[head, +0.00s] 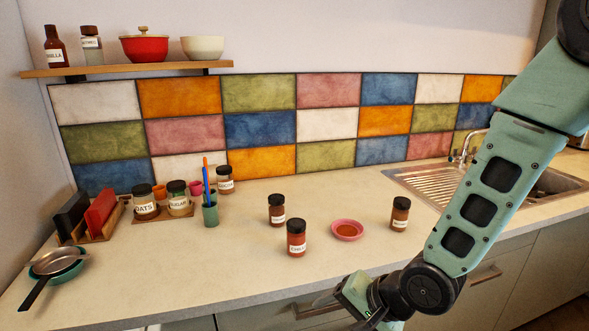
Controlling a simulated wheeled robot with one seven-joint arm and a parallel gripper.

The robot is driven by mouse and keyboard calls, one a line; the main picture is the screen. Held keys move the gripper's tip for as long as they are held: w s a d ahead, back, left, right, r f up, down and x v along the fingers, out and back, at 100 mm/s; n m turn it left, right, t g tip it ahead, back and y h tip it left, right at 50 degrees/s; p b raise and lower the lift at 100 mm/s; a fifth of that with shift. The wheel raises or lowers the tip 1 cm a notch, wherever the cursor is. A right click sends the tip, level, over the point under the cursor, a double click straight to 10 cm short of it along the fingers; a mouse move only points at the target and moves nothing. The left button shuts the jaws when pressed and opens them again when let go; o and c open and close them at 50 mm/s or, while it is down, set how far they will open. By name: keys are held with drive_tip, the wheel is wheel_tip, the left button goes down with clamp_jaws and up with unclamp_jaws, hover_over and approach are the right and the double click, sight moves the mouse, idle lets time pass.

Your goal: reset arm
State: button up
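My arm (490,190) is green and black and comes down from the upper right, in front of the sink and the cabinet fronts. My gripper (358,304) is at the bottom edge of the head view, low in front of the counter's front edge. It appears apart from the jars.
On the counter (190,262) stand several spice jars (296,238) around a pink saucer (347,230). A pan (55,263), oats jar (145,203) and green cup (210,212) are left. The sink (545,188) is behind my arm. The front middle-left counter is clear.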

drive_tip(key=s+d+r+n+g+h, duration=0.2)
drive_tip(key=s+r+n, duration=0.4)
drive_tip(key=s, duration=0.3)
drive_tip(key=s+d+r+n+g+h, duration=0.2)
drive_tip(key=s+r+n, duration=0.4)
drive_tip(key=s, duration=0.3)
drive_tip(key=shift+d+r+n+h, duration=0.15)
drive_tip(key=shift+d+n+h, duration=0.65)
drive_tip(key=shift+d, duration=0.05)
